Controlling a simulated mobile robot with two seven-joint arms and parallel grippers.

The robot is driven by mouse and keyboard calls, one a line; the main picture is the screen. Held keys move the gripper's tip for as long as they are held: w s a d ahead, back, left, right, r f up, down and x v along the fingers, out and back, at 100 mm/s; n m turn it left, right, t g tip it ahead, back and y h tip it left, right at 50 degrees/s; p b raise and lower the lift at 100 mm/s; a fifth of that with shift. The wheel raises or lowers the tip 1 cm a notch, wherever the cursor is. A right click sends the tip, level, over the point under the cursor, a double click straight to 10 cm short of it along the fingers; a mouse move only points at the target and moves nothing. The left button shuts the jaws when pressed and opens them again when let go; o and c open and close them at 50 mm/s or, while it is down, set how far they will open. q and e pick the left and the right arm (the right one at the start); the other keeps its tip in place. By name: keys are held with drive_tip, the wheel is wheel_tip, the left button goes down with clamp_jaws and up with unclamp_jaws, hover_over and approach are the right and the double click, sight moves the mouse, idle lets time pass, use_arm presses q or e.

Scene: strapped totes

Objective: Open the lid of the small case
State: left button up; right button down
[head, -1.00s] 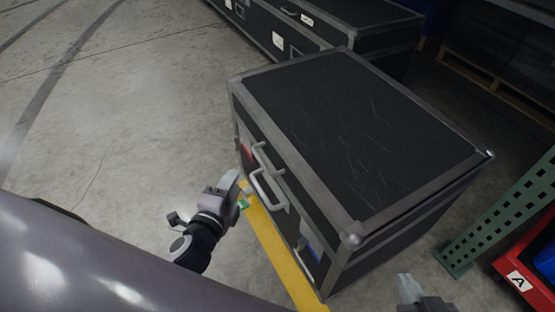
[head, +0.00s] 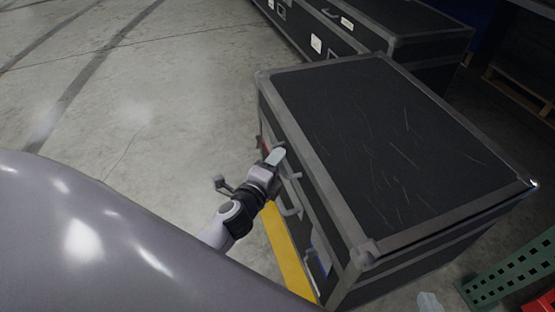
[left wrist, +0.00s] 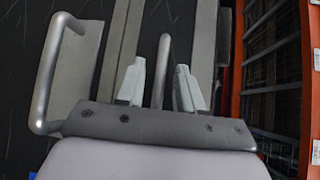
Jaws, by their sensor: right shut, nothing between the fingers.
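The small case (head: 330,235) is black with grey metal edges and stands on the floor. Its scratched black lid (head: 390,130) lies flat and closed. On its front are an upper grey handle (head: 292,176) and a larger lower handle (head: 296,210). My left gripper (head: 275,157) is at the front, by the upper handle. In the left wrist view, its two pale fingers (left wrist: 158,85) are apart, with a thin grey handle bar (left wrist: 164,50) showing between them. The larger handle (left wrist: 46,85) is at the left there. A fingertip of my right gripper (head: 429,301) shows at the bottom edge, near the case's right side.
A longer black case (head: 395,25) stands behind. A green perforated rack post (head: 510,270) and a red item (head: 540,304) are at the lower right. A yellow floor line (head: 285,255) runs along the case's front. The floor at left is clear.

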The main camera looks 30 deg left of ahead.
use_arm(q)
drive_tip(key=shift+w+f, duration=0.1)
drive_tip(key=shift+w, duration=0.5)
clamp_jaws()
